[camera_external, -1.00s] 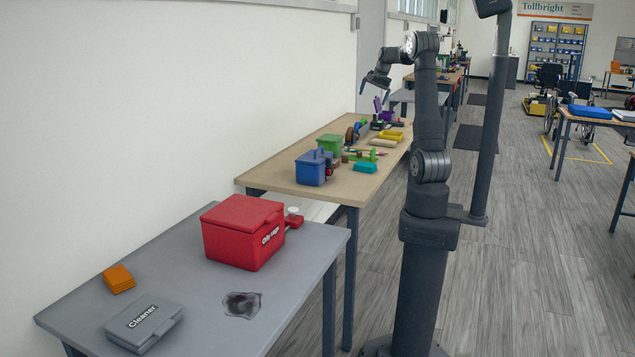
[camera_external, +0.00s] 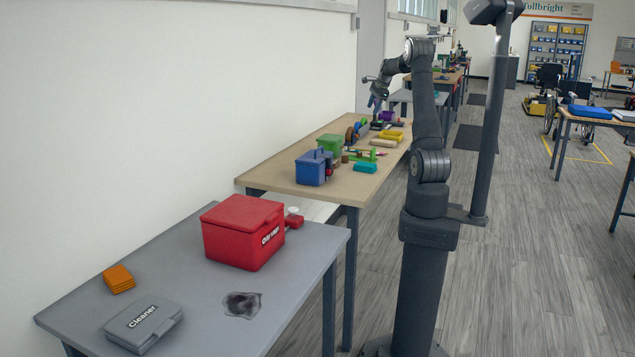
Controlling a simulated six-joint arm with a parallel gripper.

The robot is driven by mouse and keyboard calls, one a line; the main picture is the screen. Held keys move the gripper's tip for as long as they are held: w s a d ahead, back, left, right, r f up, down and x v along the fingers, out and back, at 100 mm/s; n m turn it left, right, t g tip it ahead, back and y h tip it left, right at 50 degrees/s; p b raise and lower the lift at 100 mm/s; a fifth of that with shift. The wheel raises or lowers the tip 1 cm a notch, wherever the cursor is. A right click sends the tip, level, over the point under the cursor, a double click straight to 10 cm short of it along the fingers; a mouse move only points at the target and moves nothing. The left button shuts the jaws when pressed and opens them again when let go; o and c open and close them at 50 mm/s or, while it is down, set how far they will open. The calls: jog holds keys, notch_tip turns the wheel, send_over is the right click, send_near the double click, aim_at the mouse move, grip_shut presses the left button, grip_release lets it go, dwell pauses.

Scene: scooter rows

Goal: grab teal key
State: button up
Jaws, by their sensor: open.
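I cannot make out a teal key for sure; small items on the wooden table (camera_external: 270,178) are too small to tell apart. My gripper (camera_external: 375,107) is open and points down over the far part of that table, close to a purple item (camera_external: 388,116). Its fingers partly cover what lies behind them. I see nothing held between them.
A blue lidded box (camera_external: 312,168), a green box (camera_external: 329,144), a small teal container (camera_external: 365,167) and yellow trays (camera_external: 390,135) crowd the wooden table. A red box (camera_external: 240,232) stands on the nearer grey table (camera_external: 190,262).

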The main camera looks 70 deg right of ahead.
jog(key=d+f+m+y, duration=0.1)
jog(key=d+f+m, duration=0.2)
jog(key=f+m, duration=0.5)
send_over(361, 150)
jog(key=s, duration=0.2)
jog(key=shift+m, duration=0.4)
notch_tip(361, 150, down, 10)
jog(key=shift+w+d+r, duration=0.1)
jog(key=shift+d+r, duration=0.05)
jog(key=shift+x, duration=2.65)
jog(key=c, duration=1.1)
jog(key=shift+o, duration=0.2)
jog(key=shift+r, duration=0.1)
